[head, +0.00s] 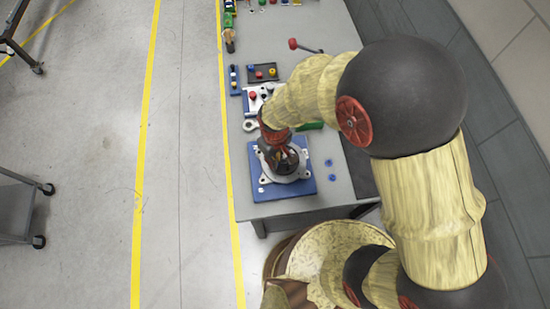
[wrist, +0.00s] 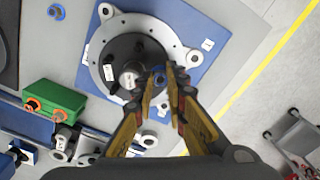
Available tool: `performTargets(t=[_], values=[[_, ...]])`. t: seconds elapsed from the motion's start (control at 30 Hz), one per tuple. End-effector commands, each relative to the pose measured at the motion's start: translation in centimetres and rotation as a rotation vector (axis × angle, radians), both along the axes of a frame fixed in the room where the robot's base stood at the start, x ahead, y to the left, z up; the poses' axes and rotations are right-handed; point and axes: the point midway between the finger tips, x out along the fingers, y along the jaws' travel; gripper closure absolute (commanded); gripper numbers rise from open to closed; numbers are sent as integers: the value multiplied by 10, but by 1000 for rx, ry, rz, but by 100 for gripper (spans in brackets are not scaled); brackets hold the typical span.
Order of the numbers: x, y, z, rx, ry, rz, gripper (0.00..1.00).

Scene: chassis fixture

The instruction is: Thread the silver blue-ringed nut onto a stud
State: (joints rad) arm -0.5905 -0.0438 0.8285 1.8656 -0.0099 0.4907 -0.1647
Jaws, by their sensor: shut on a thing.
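In the wrist view, my gripper (wrist: 166,78) is shut, with its fingertips close together over the right side of the black hub (wrist: 112,48). A small bluish-grey bit shows at the tips; it looks like the silver blue-ringed nut (wrist: 158,72), mostly hidden by the fingers. The hub has a silver centre post (wrist: 129,76) and stands in a silver flange (wrist: 183,50) with eared corners, on a blue plate (wrist: 215,35). I cannot tell whether the nut touches a stud. In the head view, my gripper (head: 281,160) is over the flange, and the arm hides much of the hub.
A green block with orange rings (wrist: 52,108) and trays of small parts (head: 262,72) lie beyond. Yellow floor lines (head: 145,120) run left of the table.

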Motion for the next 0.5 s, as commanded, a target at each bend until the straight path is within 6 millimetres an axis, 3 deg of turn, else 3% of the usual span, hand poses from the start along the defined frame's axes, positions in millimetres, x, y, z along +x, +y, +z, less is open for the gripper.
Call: performTargets(t=[0.5], values=[[-1, 0, -8, -1, 1, 13, 100]])
